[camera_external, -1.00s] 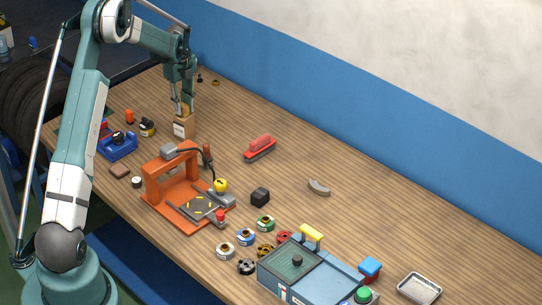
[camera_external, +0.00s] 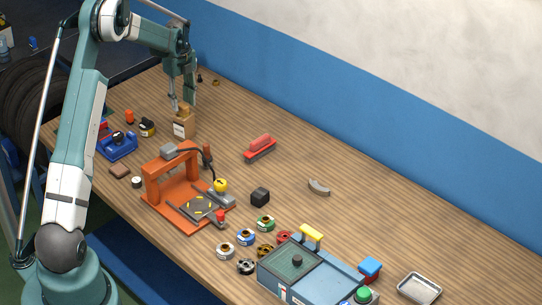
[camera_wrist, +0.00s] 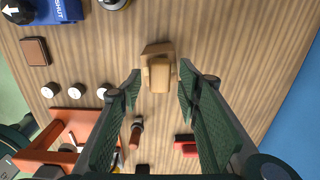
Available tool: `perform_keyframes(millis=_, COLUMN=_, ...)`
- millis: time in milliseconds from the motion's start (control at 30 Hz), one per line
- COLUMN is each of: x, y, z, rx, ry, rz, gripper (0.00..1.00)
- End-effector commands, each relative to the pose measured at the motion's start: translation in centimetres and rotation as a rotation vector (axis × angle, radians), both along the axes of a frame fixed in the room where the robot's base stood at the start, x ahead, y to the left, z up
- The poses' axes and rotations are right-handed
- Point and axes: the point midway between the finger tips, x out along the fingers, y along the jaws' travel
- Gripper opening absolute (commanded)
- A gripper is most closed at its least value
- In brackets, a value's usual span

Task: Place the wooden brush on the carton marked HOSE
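My gripper (camera_external: 182,103) is over the far left part of the bench. In the wrist view its two fingers (camera_wrist: 160,88) are spread, with clear gaps to a tan wooden piece (camera_wrist: 160,76) between them. This piece, which looks like the wooden brush (camera_external: 184,109), sits on top of a brown carton (camera_external: 182,129). The carton stands upright with a white label on its front; the lettering is too small to read. In the wrist view a brown part of the carton (camera_wrist: 157,48) shows beyond the tan piece. The brush's underside is hidden.
An orange press (camera_external: 170,185) stands in front of the carton. A blue vise-like tool (camera_external: 117,146) is to its left, and a red brush (camera_external: 260,148) to its right. The back right of the bench is mostly clear.

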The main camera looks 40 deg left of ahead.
Motion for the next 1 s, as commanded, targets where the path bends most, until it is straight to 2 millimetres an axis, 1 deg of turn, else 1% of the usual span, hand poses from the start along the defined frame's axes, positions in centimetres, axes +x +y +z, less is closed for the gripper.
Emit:
perform_keyframes(millis=400, x=0.0, y=0.0, z=6.7, rx=0.0, ry=0.0, rz=0.0, gripper=0.34)
perform_keyframes(millis=533, x=0.0, y=0.0, z=8.3, rx=0.0, ry=0.0, rz=0.0, gripper=0.34)
perform_keyframes(millis=733, x=0.0, y=0.0, z=9.6, rx=0.0, ry=0.0, rz=0.0, gripper=0.34)
perform_keyframes(millis=1000, x=0.0, y=0.0, z=9.9, rx=0.0, ry=0.0, rz=0.0, gripper=0.34)
